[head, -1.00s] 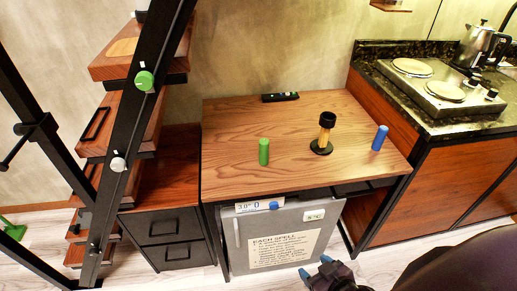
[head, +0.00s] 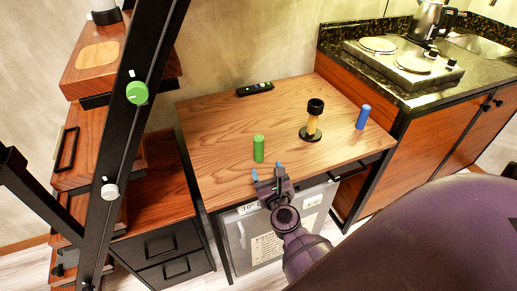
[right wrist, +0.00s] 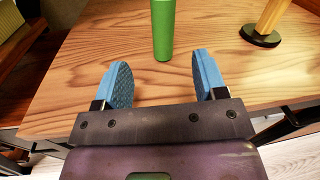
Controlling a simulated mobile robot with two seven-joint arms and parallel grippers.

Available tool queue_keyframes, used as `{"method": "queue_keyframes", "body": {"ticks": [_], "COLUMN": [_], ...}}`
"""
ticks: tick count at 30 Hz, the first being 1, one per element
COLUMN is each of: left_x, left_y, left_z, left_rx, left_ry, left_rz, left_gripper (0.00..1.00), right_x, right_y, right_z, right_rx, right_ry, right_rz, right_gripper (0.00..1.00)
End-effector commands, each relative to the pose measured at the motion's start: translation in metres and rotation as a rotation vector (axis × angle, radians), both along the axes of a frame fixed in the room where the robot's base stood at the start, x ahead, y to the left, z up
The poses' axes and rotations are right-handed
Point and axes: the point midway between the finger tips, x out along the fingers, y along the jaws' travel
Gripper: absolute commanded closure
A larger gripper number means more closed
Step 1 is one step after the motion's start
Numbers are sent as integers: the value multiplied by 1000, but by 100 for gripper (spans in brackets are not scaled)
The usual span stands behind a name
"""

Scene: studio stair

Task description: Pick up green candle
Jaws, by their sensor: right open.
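The green candle (head: 259,149) stands upright on the wooden table (head: 215,135), near its front edge. My right gripper (head: 267,171) is open and empty at the table's front edge, just short of the candle. In the right wrist view the candle (right wrist: 163,30) stands beyond the blue fingertips (right wrist: 160,80), roughly in line with the gap between them and not touching them. Its top is cut off by that view. My left gripper is not in view.
A black-and-wood stand (head: 312,122) and a blue cylinder (head: 362,117) stand right of the candle. A black remote-like object (head: 255,89) lies at the back. A stair with a black rail (head: 130,130) rises at left. A counter (head: 400,92) stands at right.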

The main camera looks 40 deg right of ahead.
Motion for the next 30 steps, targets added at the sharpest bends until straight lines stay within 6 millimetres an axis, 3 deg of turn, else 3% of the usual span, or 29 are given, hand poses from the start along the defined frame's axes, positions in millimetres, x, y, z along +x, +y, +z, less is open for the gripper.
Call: {"method": "queue_keyframes", "body": {"ticks": [6, 15, 23, 30], "left_x": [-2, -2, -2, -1], "left_y": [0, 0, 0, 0], "left_z": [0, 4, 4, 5], "left_rx": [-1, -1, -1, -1], "left_ry": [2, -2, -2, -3], "left_rz": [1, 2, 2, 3], "left_gripper": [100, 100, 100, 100], "right_x": [13, 48, 63, 92], "right_y": [-7, -23, -29, -40], "right_z": [1, 1, 1, 2], "right_rx": [158, 158, 156, 154], "right_ry": [-62, -62, -61, -60], "right_rz": [-40, -40, -39, -39], "right_gripper": [35, 35, 35, 35]}}
